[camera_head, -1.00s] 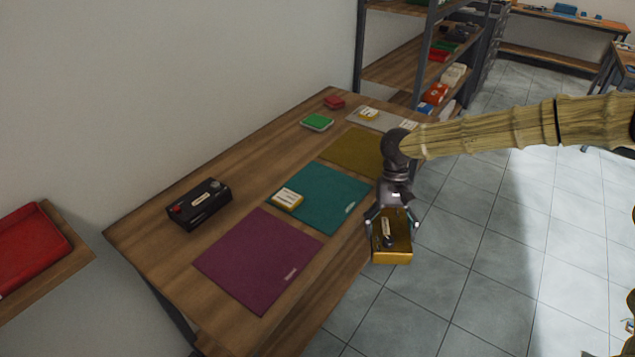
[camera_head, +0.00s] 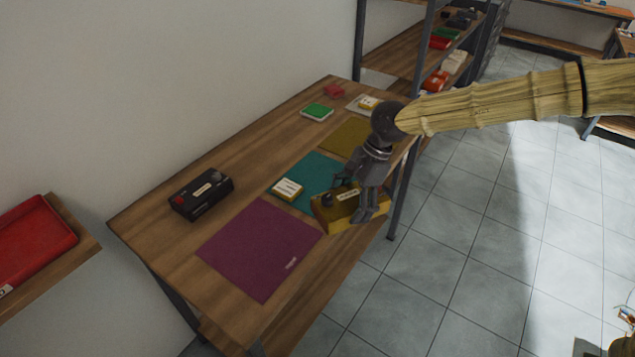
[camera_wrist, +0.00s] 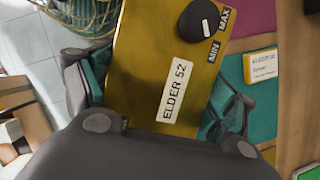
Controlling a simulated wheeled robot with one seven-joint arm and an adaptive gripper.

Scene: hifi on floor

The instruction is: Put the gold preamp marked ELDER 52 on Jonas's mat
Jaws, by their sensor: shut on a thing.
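My gripper (camera_head: 355,198) is shut on the gold preamp (camera_head: 330,215). The wrist view shows the preamp (camera_wrist: 145,75) with a black knob, MIN and MAX marks and a label reading ELDER 52. In the head view it overlaps the table's front edge and the near right part of the teal mat (camera_head: 317,170); its height above them is hard to tell. A purple mat (camera_head: 260,245) lies to the left and an olive mat (camera_head: 345,137) behind. The purple mat's label is too small to read. The teal mat's label is hidden. I cannot tell which mat is Jonas's.
A white and yellow card box (camera_head: 288,189) sits on the teal mat. A black box (camera_head: 201,194) with a red knob stands left of the mats. A green box (camera_head: 317,111) and a red box (camera_head: 334,91) stand at the back. Shelving rises behind the table.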

